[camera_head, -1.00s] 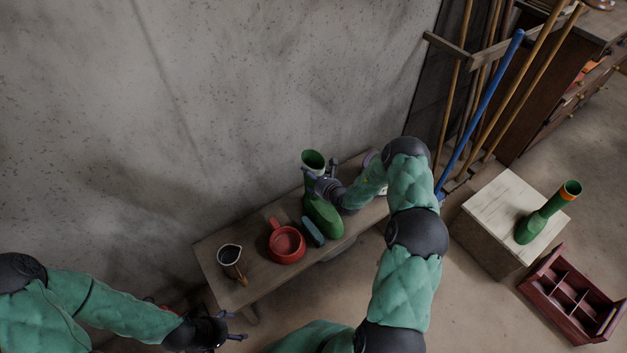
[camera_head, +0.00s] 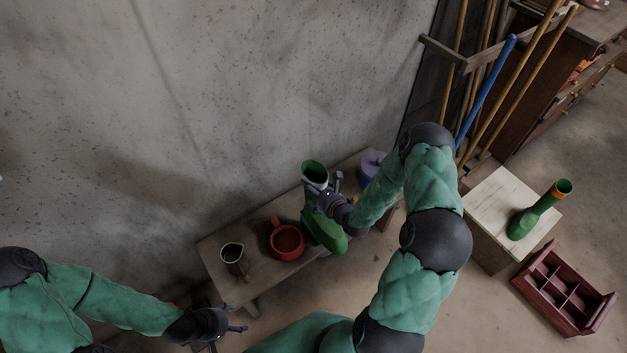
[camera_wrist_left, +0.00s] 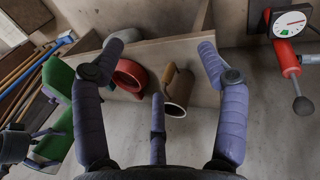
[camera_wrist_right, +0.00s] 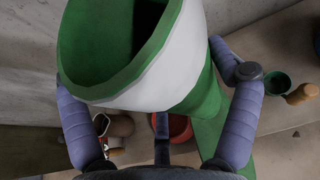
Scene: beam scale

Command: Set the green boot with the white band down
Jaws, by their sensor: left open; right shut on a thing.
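The green boot with the white band (camera_head: 328,233) is in my right gripper (camera_head: 322,192), which is shut on its shaft. Its foot overlaps the front edge of the bench (camera_head: 222,268) in the head view; I cannot tell whether its sole touches the bench. In the right wrist view the boot (camera_wrist_right: 165,75) fills the middle, its opening towards the camera and the white band below the rim. My left gripper (camera_head: 235,319) is open and empty, in front of the bench's left end.
A purple item (camera_head: 372,164) stands at the bench's right end. Another green boot with an orange band (camera_head: 535,213) stands on a pale box (camera_head: 490,215); a red divided tray (camera_head: 565,290) lies nearby.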

